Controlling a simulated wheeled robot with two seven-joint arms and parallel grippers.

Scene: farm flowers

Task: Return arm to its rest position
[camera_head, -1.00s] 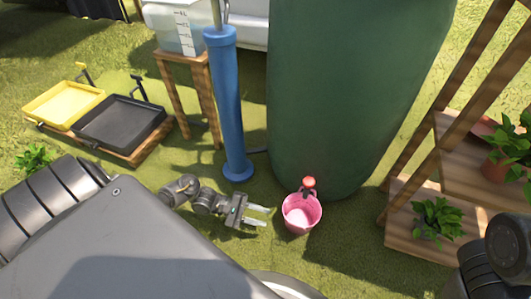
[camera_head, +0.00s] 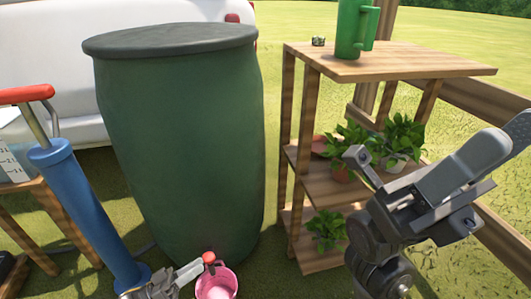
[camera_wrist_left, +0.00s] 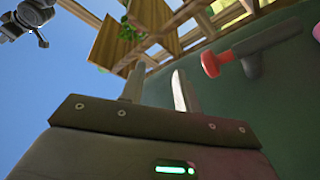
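My left gripper (camera_head: 192,271) is low in the head view, left of the red-knobbed tap (camera_head: 208,258) and the pink bucket (camera_head: 216,284). In the left wrist view its two fingers (camera_wrist_left: 158,90) stand apart with nothing between them. The tap's red knob (camera_wrist_left: 209,64) lies to the right of the fingers there, against the green barrel (camera_wrist_left: 285,95). My right arm (camera_head: 425,205) is raised at the right of the head view, in front of the shelf. I cannot make out the state of its gripper.
The green barrel (camera_head: 180,150) stands behind the tap. A blue pump (camera_head: 88,212) leans at left. A wooden shelf (camera_head: 400,63) holds a green watering can (camera_head: 355,28) and potted plants (camera_head: 400,140). A wooden fence rail (camera_head: 455,82) runs behind my right arm.

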